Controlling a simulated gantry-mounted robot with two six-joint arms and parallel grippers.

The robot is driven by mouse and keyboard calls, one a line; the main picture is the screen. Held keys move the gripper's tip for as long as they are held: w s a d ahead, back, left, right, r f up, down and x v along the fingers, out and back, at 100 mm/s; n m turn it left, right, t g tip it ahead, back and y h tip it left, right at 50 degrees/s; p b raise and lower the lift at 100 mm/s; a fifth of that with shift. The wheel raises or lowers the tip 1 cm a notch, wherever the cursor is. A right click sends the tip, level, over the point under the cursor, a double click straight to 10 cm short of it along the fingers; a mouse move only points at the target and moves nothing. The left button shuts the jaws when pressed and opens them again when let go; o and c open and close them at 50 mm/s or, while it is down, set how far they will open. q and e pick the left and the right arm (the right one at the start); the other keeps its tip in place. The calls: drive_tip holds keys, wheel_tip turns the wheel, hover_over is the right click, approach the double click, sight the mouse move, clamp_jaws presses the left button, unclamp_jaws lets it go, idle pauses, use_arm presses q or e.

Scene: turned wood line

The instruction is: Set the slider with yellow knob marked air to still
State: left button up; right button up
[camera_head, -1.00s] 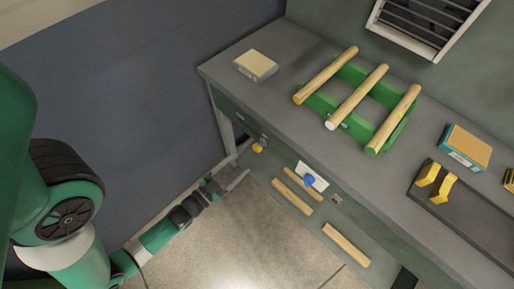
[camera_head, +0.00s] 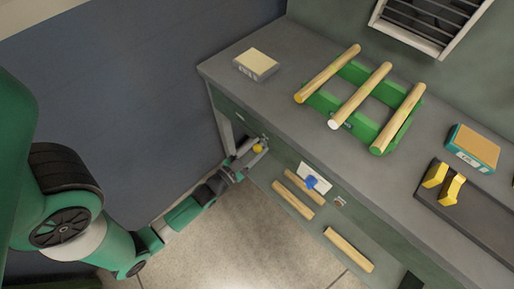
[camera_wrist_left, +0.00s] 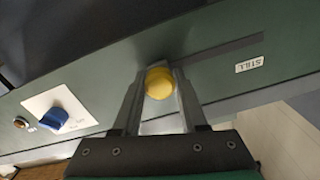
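The yellow knob (camera_head: 257,148) of the slider sits on the green front panel of the bench, near its left end. In the left wrist view the knob (camera_wrist_left: 160,83) lies between my left gripper's fingertips. The fingers of my left gripper (camera_head: 254,151) flank it closely and seem to touch both sides. A dark slot (camera_wrist_left: 215,58) runs from the knob toward a white label reading STILL (camera_wrist_left: 250,64), on the right in the wrist view. The knob is away from that label. My right gripper is not in view.
A blue knob (camera_head: 311,182) on a white plate is further right on the panel. On the bench top are a green rack with wooden rods (camera_head: 331,74), boxes (camera_head: 256,65) and a dark tray (camera_head: 474,222).

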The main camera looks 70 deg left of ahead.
use_arm(q)
clamp_jaws()
idle(1.1)
